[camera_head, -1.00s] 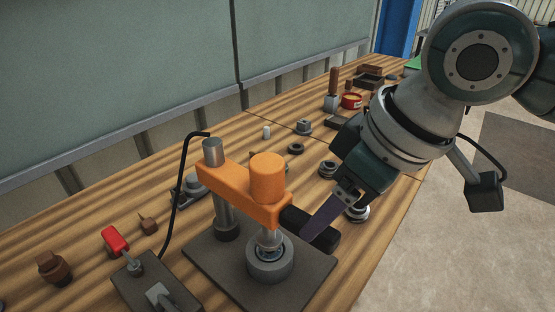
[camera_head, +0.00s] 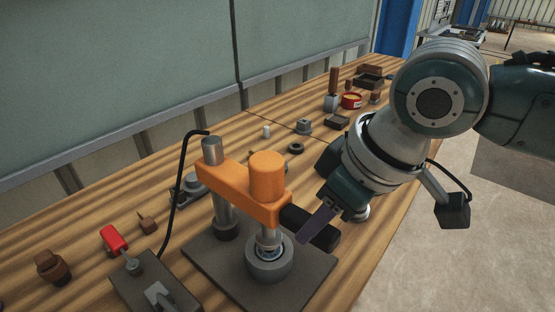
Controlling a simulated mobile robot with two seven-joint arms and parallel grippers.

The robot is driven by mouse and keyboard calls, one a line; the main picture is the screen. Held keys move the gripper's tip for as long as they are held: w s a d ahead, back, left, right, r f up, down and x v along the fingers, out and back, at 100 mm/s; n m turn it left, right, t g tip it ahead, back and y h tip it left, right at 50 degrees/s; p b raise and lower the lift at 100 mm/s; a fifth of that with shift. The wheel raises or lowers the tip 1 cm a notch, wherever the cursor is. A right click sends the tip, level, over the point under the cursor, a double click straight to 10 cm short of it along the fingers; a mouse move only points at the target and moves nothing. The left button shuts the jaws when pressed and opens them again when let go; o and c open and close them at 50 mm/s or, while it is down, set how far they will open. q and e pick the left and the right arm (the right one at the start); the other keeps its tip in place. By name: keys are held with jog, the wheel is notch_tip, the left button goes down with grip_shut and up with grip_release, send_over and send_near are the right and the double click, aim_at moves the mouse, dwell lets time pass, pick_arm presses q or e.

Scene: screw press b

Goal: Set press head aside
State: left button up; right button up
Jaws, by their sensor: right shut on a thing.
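The press head is an orange arm with an upright orange cylinder (camera_head: 267,177), carried on a grey post (camera_head: 223,212). Below the head, a metal ram sits over a grey ring-shaped cup (camera_head: 268,266) on the dark base plate (camera_head: 228,270). My right gripper (camera_head: 308,233) comes down from the upper right and is shut on the black bar. One flat purple-grey finger shows in front of the bar; the other finger is hidden. My left gripper is out of view.
A black cable (camera_head: 180,180) rises close left of the post. A control box (camera_head: 158,290) with a red-handled lever (camera_head: 114,240) stands at the front left. Several small parts line the bench behind. The bench's right edge runs close beside my right arm.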

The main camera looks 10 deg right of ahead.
grip_shut()
dwell(0.8)
